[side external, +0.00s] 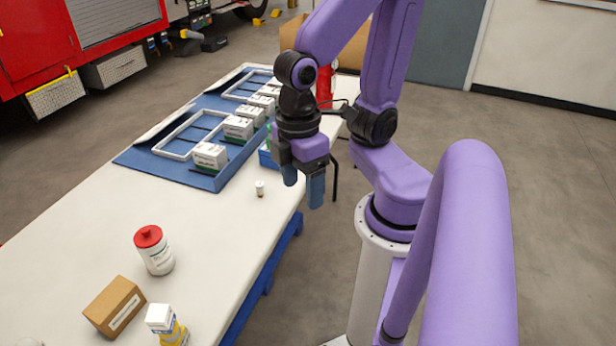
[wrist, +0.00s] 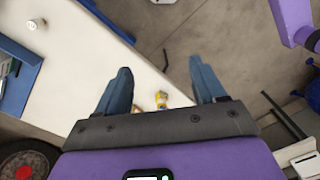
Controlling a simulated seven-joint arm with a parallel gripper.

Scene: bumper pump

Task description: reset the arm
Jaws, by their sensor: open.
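My gripper (side external: 303,184) hangs near the right edge of the white table (side external: 215,220), pointing down. Its two blue fingers are apart with nothing between them. In the wrist view my gripper (wrist: 160,88) is also open, with the table edge and grey floor beyond the fingers. My arm is folded, with its elbow raised above its base. A small white bottle (side external: 260,188) stands on the table to the left of the gripper, apart from it. It also shows at the upper left of the wrist view (wrist: 34,24).
A blue mat (side external: 213,182) with white frames and several white boxes (side external: 238,128) lies at the table's far end. A red-capped bottle (side external: 154,250), a cardboard box (side external: 114,307) and a yellow-white bottle (side external: 166,325) stand at the near end. A red cylinder (side external: 324,86) is behind the arm.

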